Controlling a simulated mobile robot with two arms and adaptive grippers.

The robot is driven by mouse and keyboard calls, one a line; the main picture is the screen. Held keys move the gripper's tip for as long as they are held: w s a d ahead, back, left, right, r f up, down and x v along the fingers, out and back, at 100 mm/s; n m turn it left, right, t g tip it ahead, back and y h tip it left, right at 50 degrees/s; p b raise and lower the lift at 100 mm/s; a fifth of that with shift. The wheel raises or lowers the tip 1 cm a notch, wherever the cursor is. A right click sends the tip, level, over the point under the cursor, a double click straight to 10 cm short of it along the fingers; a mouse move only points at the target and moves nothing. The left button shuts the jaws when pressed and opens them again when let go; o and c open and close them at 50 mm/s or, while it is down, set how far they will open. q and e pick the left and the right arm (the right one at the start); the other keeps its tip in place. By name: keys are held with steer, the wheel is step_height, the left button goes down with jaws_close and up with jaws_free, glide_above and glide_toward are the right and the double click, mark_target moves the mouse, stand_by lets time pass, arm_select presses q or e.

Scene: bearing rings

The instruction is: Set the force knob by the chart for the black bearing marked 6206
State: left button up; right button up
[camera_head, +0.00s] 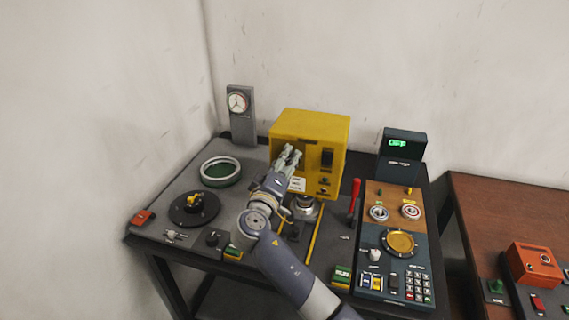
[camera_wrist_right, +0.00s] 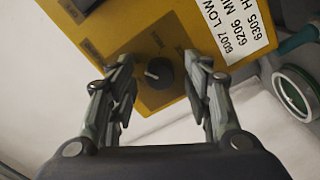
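The yellow box (camera_head: 310,127) stands at the back of the dark bench. Its white chart (camera_wrist_right: 236,28) shows tilted in the right wrist view, with the lines 6007 LOW, 6206 MI… and 6305 H…, the ends cut off. A black knob (camera_wrist_right: 160,74) with a pale pointer mark is on the yellow face; its small labels are hard to read. My right gripper (camera_wrist_right: 158,62) is open, its fingers on either side of the knob, with gaps visible. In the head view my right gripper (camera_head: 291,157) covers this part of the box. No marking 6206 on a bearing is readable.
A pale ring on a green surface (camera_head: 220,172) and a black disc with a yellow piece (camera_head: 194,208) lie left. A metal round part (camera_head: 305,207) is below the box. A red lever (camera_head: 354,195) and a control panel (camera_head: 416,272) stand right.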

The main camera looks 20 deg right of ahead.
steer(key=v, duration=1.2)
